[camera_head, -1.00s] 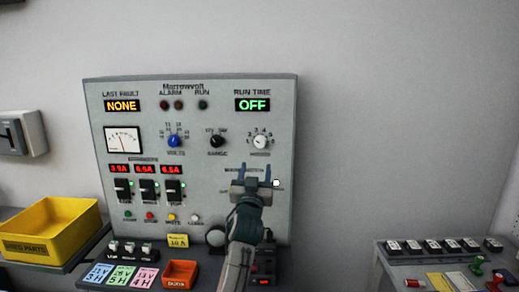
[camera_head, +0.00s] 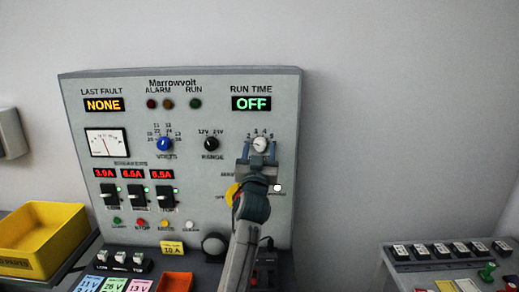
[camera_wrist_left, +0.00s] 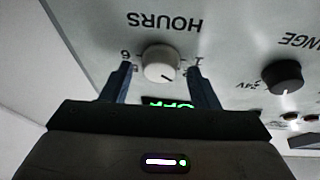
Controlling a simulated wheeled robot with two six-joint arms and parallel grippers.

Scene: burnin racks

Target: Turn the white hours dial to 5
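The white hours dial (camera_head: 260,144) is on the upper right of the grey panel (camera_head: 225,200), under the green OFF run time display (camera_head: 251,103). It also shows in the left wrist view (camera_wrist_left: 161,62), with the word HOURS and a few of its scale numbers. My left gripper (camera_head: 259,152) is open, its two blue fingers pointing at the panel. In the left wrist view its fingers (camera_wrist_left: 160,85) stand on either side of the dial, with gaps beside it; I cannot tell whether the tips reach around it. My right gripper is not in view.
The black range dial (camera_head: 211,144) and blue volts dial (camera_head: 164,144) sit left of the hours dial. A yellow knob (camera_head: 232,194) is partly hidden by my left arm. A yellow bin (camera_head: 40,240) stands at the left. The wall right of the panel is clear.

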